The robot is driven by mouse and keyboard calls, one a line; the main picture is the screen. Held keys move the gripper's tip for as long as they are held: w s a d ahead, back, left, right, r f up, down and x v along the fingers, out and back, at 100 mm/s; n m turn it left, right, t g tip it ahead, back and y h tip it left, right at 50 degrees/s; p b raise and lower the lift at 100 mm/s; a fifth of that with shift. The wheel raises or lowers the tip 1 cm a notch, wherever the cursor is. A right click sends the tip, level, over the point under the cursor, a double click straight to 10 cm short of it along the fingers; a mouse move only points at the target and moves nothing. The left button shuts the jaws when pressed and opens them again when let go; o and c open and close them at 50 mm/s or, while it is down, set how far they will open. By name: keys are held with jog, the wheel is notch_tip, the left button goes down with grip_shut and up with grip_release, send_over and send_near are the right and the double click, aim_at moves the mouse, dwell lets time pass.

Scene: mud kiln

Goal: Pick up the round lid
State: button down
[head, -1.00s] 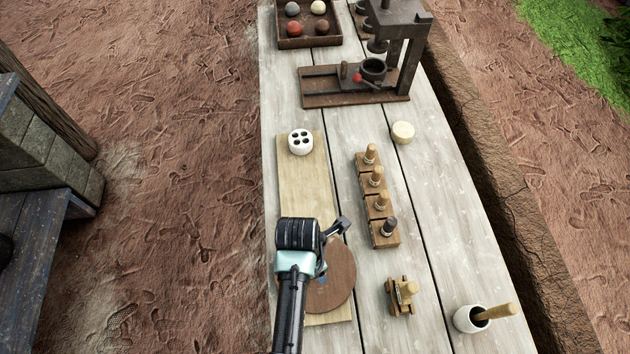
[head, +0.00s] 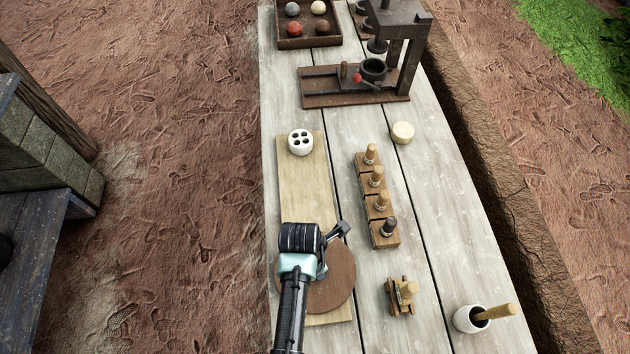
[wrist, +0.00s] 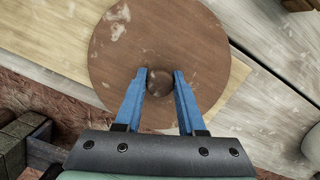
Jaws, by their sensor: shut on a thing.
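The round lid (head: 338,284) is a flat brown wooden disc at the near end of the pale board, partly hidden under my arm in the head view. In the wrist view the lid (wrist: 165,30) shows pale smudges and a dark round knob (wrist: 160,82) at its middle. My gripper (wrist: 161,78) has its two blue fingers on either side of the knob, shut on it. In the head view the gripper's fingertips are hidden behind my wrist. I cannot tell whether the lid touches the board.
A white pot with holes (head: 300,142) stands at the board's (head: 305,190) far end. A row of wooden-handled stamps (head: 377,200) stands to the right. A small wooden piece (head: 402,296) and a white mortar (head: 470,319) are nearer. A dark press (head: 390,60) stands at the back.

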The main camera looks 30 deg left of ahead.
jog(key=shift+r, duration=0.1)
notch_tip(320, 180, up, 10)
jog(key=shift+f, duration=0.1)
dwell(0.4)
